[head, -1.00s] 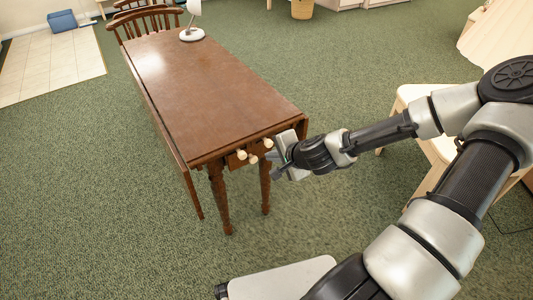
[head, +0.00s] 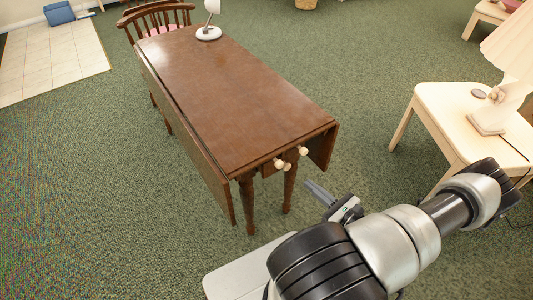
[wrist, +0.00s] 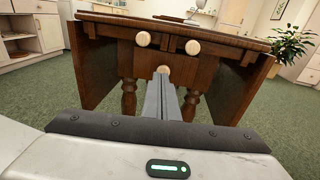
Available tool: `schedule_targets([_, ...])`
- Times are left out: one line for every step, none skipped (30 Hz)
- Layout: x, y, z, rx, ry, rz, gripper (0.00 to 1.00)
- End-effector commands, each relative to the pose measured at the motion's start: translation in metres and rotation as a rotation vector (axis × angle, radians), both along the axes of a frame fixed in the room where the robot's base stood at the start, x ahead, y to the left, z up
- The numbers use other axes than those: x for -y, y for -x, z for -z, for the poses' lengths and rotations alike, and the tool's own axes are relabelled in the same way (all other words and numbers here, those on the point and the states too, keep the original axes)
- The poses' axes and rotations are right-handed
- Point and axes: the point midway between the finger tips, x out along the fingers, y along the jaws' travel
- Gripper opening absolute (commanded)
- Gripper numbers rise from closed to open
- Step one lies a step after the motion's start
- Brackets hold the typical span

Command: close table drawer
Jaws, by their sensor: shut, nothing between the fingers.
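The brown wooden table (head: 230,95) has a drawer at its near end. The drawer front (wrist: 183,70) shows in the wrist view with a pale round knob (wrist: 162,70) low in its middle. Two more pale knobs (wrist: 143,39) (wrist: 192,47) sit higher, just under the tabletop. In the head view the knobs (head: 303,151) cluster at the table's near end. I cannot tell whether the drawer stands out at all. My gripper (head: 309,184) is shut and empty, apart from the table. In the wrist view its fingers (wrist: 164,80) point at the lower knob and partly cover the drawer front.
Hanging leaves flank the table's near end, with turned legs (head: 248,205) below. A white lamp (head: 209,28) and a chair (head: 158,18) are at the far end. A pale side table (head: 440,100) with a lamp stands right. Green carpet (head: 90,190) is clear at left.

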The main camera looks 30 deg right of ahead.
Motion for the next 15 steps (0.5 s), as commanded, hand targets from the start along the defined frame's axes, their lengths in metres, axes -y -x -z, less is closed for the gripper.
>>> schedule_targets([0.013, 0.010, 0.000, 0.018, -0.006, 0.053, 0.00])
schedule_targets([0.018, 0.015, 0.001, 0.028, -0.008, 0.077, 0.00])
schedule_targets([0.024, 0.019, 0.001, 0.038, -0.009, 0.102, 0.00])
schedule_targets([0.027, 0.021, 0.001, 0.045, -0.009, 0.114, 0.00])
schedule_targets([0.029, 0.021, 0.001, 0.049, -0.008, 0.123, 0.00])
schedule_targets([0.030, 0.020, 0.001, 0.052, -0.009, 0.129, 0.00])
schedule_targets([0.031, 0.018, 0.001, 0.053, -0.008, 0.130, 0.00])
schedule_targets([0.030, 0.015, 0.001, 0.054, -0.008, 0.129, 0.00])
schedule_targets([0.029, 0.010, 0.001, 0.054, -0.008, 0.127, 0.00])
schedule_targets([0.028, 0.005, 0.001, 0.054, -0.008, 0.126, 0.00])
schedule_targets([0.028, -0.001, 0.001, 0.055, -0.008, 0.126, 0.00])
schedule_targets([0.027, -0.008, 0.001, 0.054, -0.008, 0.125, 0.00])
schedule_targets([0.026, -0.014, 0.001, 0.054, -0.008, 0.124, 0.00])
schedule_targets([0.026, -0.021, 0.001, 0.055, -0.009, 0.124, 0.00])
schedule_targets([0.025, -0.030, 0.001, 0.054, -0.010, 0.123, 0.00])
